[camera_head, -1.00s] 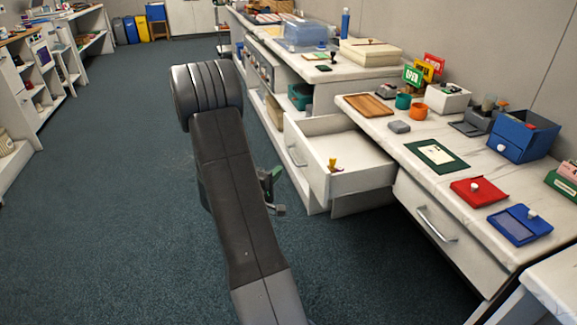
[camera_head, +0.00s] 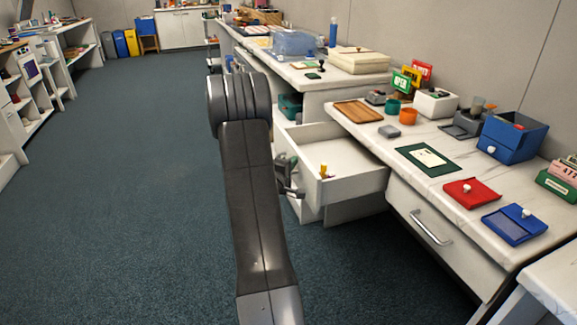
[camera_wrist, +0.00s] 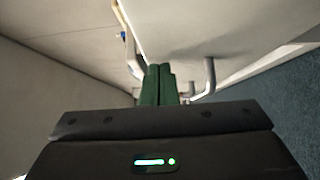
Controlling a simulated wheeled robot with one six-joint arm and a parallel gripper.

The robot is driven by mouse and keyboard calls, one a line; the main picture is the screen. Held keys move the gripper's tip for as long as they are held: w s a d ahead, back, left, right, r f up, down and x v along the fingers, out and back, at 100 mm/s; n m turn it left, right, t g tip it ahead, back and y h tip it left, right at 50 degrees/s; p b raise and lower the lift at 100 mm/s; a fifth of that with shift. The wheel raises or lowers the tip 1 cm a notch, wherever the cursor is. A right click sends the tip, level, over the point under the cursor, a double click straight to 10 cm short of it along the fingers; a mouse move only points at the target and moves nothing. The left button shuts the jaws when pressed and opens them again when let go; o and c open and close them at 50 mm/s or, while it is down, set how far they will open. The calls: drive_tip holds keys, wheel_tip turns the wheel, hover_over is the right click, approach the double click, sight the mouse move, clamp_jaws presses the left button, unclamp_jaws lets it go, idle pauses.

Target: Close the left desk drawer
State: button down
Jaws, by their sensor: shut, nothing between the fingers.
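The left desk drawer (camera_head: 345,156) is white and stands pulled out from the desk, with its open top showing. A small yellow item (camera_head: 323,171) is at its front end. In the wrist view the drawer's white front (camera_wrist: 190,30) bears a grey bar handle (camera_wrist: 209,75). My gripper (camera_wrist: 158,84) has green fingers pressed together with nothing between them, close beside the handle. I cannot tell whether they touch the front. In the head view my gripper (camera_head: 288,176) is partly hidden by my arm, at the outer side of the drawer front.
A second drawer (camera_head: 430,226) to the right is shut. The desk top (camera_head: 372,131) holds a wooden tray (camera_head: 358,111), cups, a red box (camera_head: 471,192) and blue boxes. The carpet (camera_head: 120,210) to the left is clear.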

drive_tip(key=w+d, duration=0.4)
drive_tip(key=d, duration=0.8)
drive_tip(key=w+d+b, duration=0.1)
drive_tip(key=w+d, duration=0.3)
drive_tip(key=d, duration=0.9)
drive_tip(key=shift+w+d+r, duration=0.15)
drive_tip(key=shift+d, duration=0.15)
drive_tip(key=shift+d+r, duration=0.1)
